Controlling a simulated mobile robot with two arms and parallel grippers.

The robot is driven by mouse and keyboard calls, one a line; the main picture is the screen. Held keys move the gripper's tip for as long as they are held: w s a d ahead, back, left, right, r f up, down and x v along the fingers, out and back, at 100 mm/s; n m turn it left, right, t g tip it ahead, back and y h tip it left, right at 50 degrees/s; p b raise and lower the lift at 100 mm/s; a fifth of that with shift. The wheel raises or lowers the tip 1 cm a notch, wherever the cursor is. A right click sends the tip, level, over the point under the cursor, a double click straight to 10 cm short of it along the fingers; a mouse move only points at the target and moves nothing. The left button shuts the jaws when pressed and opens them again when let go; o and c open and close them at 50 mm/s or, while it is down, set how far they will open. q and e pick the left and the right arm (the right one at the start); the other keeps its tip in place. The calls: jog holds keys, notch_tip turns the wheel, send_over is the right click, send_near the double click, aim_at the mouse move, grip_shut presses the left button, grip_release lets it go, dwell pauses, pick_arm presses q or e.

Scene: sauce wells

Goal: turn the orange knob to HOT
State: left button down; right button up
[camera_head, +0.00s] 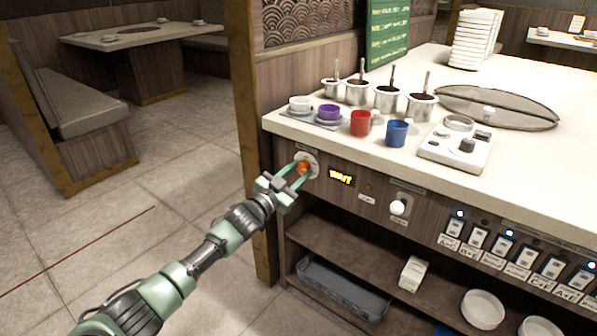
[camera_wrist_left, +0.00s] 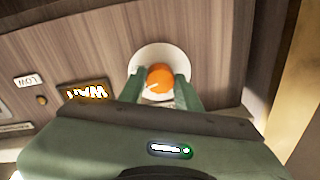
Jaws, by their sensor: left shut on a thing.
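The orange knob (camera_head: 303,167) sits on a round white dial plate (camera_head: 313,160) on the counter's front panel, near its left corner. My left gripper (camera_head: 297,169) reaches it from the lower left and is shut on the knob, one finger on each side. In the left wrist view the orange knob (camera_wrist_left: 159,78) shows between the two green fingers, with a pale pointer mark on its face. The plate's markings are too small to read. A lit orange display (camera_head: 341,177) right of the knob reads "WAIT". My right gripper is not in view.
On the counter above stand a red cup (camera_head: 360,123), a blue cup (camera_head: 396,133) and several metal sauce pots. A white lever knob (camera_head: 397,207) and a row of switches (camera_head: 500,247) lie right along the panel. Open shelves are below; the floor at left is clear.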

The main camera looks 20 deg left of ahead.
pick_arm(q)
jog(key=m, duration=0.4)
jog(key=shift+a+f+h, duration=0.1)
jog(key=shift+h, duration=0.2)
jog(key=m, duration=0.3)
jog(key=shift+m+h, duration=0.3)
jog(key=shift+h, duration=0.1)
jog(key=shift+m+g, duration=0.3)
jog(key=shift+m, duration=0.7)
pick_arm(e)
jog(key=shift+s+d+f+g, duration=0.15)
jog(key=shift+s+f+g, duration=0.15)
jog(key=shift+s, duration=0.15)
pick_arm(q)
jog(key=shift+m, duration=0.3)
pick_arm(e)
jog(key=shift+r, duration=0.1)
pick_arm(q)
jog(key=c, duration=1)
grip_release()
jog(key=shift+s, duration=0.1)
